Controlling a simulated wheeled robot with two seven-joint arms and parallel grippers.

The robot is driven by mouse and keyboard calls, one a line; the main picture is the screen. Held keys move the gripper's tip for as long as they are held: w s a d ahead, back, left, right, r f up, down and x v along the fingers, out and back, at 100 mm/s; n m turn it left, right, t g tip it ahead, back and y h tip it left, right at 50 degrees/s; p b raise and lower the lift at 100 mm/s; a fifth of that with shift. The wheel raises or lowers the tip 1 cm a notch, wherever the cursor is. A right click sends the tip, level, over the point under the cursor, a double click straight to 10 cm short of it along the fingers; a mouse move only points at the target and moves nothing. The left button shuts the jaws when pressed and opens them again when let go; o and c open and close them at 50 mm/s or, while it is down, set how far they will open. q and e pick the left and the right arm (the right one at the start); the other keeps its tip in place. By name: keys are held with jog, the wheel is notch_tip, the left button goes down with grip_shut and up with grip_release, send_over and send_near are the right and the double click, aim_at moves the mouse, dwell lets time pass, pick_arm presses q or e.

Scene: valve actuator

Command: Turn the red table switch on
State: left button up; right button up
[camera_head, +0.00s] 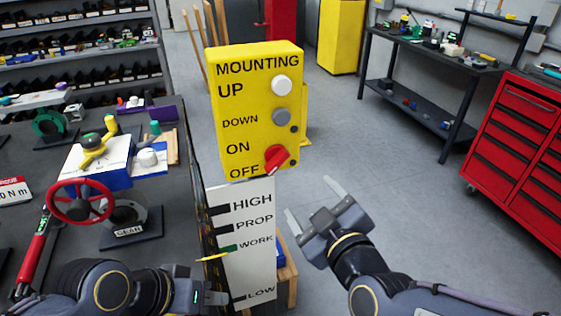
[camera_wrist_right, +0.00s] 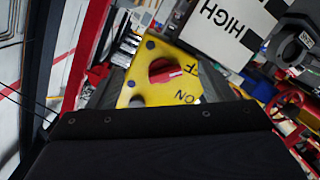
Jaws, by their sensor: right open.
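The red switch (camera_head: 276,159) is a round knob low on the right of the yellow box (camera_head: 252,92), beside the words ON and OFF. Its handle slants down and left, towards OFF. The red switch also shows in the right wrist view (camera_wrist_right: 165,72), between the open fingers. My right gripper (camera_head: 312,206) is open and empty, below and to the right of the switch and apart from it. My left gripper (camera_head: 217,294) is low in the head view near the white board, seen from the side, so its opening is unclear.
A white board (camera_head: 249,275) labelled HIGH to LOW stands below the box. The dark workbench (camera_head: 171,204) on the left holds a red handwheel (camera_head: 82,203) and a yellow-handled valve (camera_head: 98,145). A red drawer cabinet (camera_head: 525,150) stands right. The floor right of the box is clear.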

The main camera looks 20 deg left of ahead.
aim_at(278, 164)
jog(key=w+a+r, duration=0.1)
jog(key=a, duration=0.1)
jog(key=w+a+n+t, duration=0.1)
jog(key=w+a, duration=0.1)
jog(key=a, duration=0.1)
jog(key=w+a+r+n, duration=0.1)
jog(key=w+a, duration=0.1)
jog(key=shift+a+r+t+y, duration=0.3)
jog(key=shift+r, duration=0.05)
jog(key=c, duration=1)
